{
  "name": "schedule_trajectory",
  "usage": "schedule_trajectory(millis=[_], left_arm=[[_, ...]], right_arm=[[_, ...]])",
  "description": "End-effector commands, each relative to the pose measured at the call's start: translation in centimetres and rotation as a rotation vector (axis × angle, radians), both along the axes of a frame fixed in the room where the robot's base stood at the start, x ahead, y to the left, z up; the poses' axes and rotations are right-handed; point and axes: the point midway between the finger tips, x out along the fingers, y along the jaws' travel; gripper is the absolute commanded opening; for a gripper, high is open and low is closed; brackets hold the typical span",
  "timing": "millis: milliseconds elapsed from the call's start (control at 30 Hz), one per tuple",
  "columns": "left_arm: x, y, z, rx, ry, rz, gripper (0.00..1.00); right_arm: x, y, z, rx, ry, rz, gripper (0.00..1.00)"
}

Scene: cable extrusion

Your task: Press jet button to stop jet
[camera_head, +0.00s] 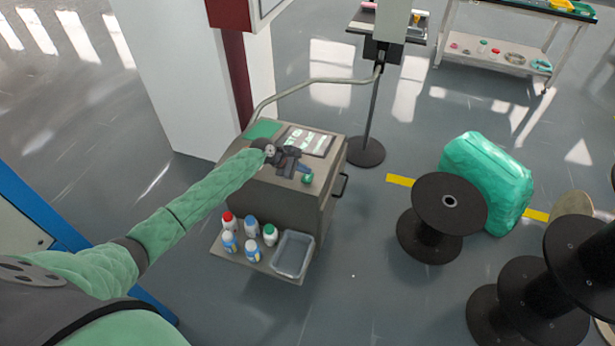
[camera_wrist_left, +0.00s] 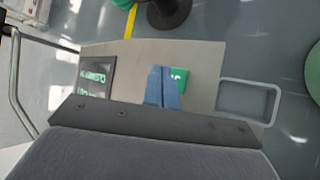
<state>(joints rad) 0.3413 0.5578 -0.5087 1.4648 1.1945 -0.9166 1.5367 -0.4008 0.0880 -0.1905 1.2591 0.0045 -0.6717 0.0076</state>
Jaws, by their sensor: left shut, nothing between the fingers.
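The jet machine is a grey-brown cabinet (camera_head: 262,190) in the middle of the head view. A dark panel with lit green-white writing (camera_head: 312,141) is set in its top. It also shows in the left wrist view (camera_wrist_left: 97,78). A small green button (camera_head: 307,178) sits near the front right edge of the top. In the left wrist view the green button (camera_wrist_left: 179,76) is partly hidden behind the blue fingers. My left gripper (camera_head: 304,168) is shut and empty, its tips right by the button. I cannot tell whether they touch it. My right gripper is not in view.
Several small bottles (camera_head: 250,227) and a grey tray (camera_head: 293,254) sit on the cabinet's low shelf. A bent metal pipe (camera_head: 310,81) runs behind to a stand (camera_head: 366,150). Black spools (camera_head: 437,215) and a green wrapped bundle (camera_head: 487,180) stand right. Floor between is clear.

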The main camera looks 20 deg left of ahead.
Motion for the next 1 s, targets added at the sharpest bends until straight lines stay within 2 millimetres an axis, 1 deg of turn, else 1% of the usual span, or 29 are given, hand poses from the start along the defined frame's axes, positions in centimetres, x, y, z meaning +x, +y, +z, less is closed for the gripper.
schedule_trajectory(millis=[533, 833, 1000], left_arm=[[0.00, -0.01, -0.04, 0.000, 0.000, 0.000, 0.00], [-0.02, -0.01, -0.75, 0.000, 0.001, 0.001, 0.00], [-0.02, -0.01, -0.81, 0.000, 0.000, 0.000, 0.00]], right_arm=[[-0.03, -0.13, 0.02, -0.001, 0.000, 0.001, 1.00], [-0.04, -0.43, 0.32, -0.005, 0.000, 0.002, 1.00], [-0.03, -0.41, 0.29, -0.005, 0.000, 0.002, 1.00]])
